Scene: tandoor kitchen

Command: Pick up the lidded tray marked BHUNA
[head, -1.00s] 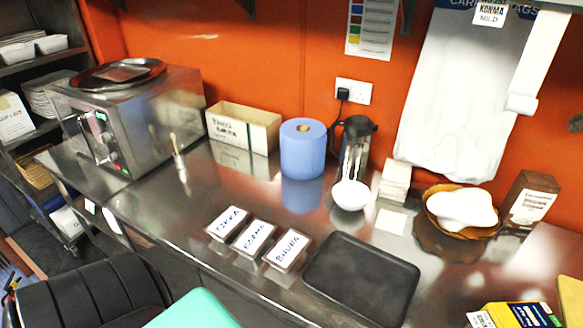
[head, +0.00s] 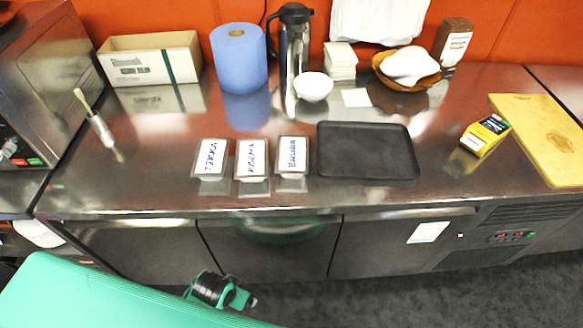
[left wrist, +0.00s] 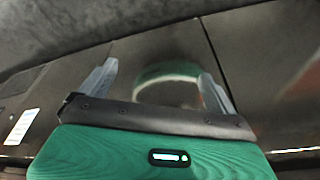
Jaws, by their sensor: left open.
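The lidded tray marked BHUNA (head: 292,157) lies flat on the steel counter in the head view, lettering up. It is the rightmost of three similar white-lidded trays, beside KORMA (head: 251,159) and left of a flat black tray (head: 367,150). My left gripper (left wrist: 158,75) is open and empty in the left wrist view, its two fingers apart in front of a dark steel cabinet front. No lidded tray shows in that view. In the head view a black and green part of mine is low in front of the counter; its fingers cannot be made out. My right gripper is out of view.
The TIKKA tray (head: 210,158) is at the row's left, a brush (head: 98,125) farther left. Behind are a blue roll (head: 239,58), a flask (head: 294,40) and a white bowl (head: 313,87). A yellow box (head: 485,134) and board (head: 542,138) are right. The counter's front strip is clear.

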